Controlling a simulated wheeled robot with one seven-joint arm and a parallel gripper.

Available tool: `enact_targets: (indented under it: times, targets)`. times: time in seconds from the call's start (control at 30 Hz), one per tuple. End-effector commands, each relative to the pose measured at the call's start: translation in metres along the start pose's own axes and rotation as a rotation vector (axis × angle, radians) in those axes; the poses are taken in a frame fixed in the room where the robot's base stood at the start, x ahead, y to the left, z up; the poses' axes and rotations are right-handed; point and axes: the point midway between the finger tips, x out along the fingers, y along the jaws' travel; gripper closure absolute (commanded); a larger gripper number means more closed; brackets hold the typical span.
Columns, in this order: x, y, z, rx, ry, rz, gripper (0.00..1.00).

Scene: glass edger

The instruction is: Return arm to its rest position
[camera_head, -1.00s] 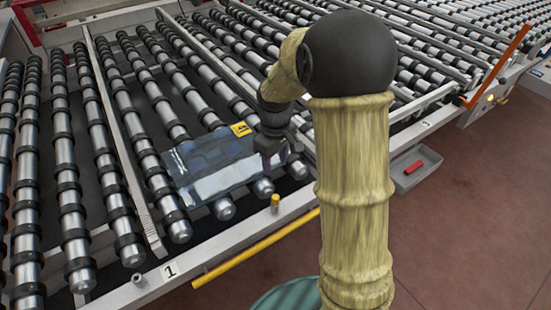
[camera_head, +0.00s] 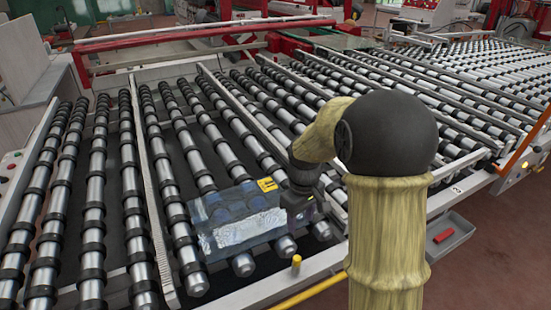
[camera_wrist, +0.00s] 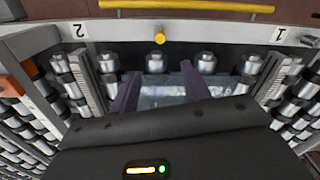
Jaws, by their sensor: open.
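My arm rises in front of the conveyor in the head view, with a yellowish sleeve and a black elbow. In the wrist view my gripper (camera_wrist: 160,72) shows two purple fingers spread apart. The glass pane (camera_wrist: 162,92) shows between and beyond them, lying on the rollers. Nothing is seen held between the fingers. Whether the fingers touch the glass cannot be told.
Roller conveyor lanes (camera_head: 95,200) fill the middle. A yellow bar (camera_head: 310,291) runs along the front edge, near a small yellow peg (camera_head: 296,264). A grey tray with a red item (camera_head: 443,236) hangs at right. A red machine frame (camera_head: 200,38) stands behind.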

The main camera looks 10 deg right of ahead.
Motion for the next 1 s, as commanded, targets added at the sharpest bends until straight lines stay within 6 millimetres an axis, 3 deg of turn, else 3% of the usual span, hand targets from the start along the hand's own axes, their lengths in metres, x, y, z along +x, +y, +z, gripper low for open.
enact_targets:
  times: [0.17, 0.27, 0.63, 0.77, 1.0]
  targets:
    - [-0.001, -0.007, 0.008, 0.035, 0.014, 0.009, 0.53]
    - [-0.002, -0.017, 0.024, 0.108, 0.040, 0.024, 0.53]
    - [0.005, -0.070, 0.111, 0.497, 0.204, 0.064, 0.53]
    - [0.007, -0.076, 0.121, 0.547, 0.226, 0.064, 0.53]
    - [0.007, -0.076, 0.121, 0.551, 0.227, 0.064, 0.53]
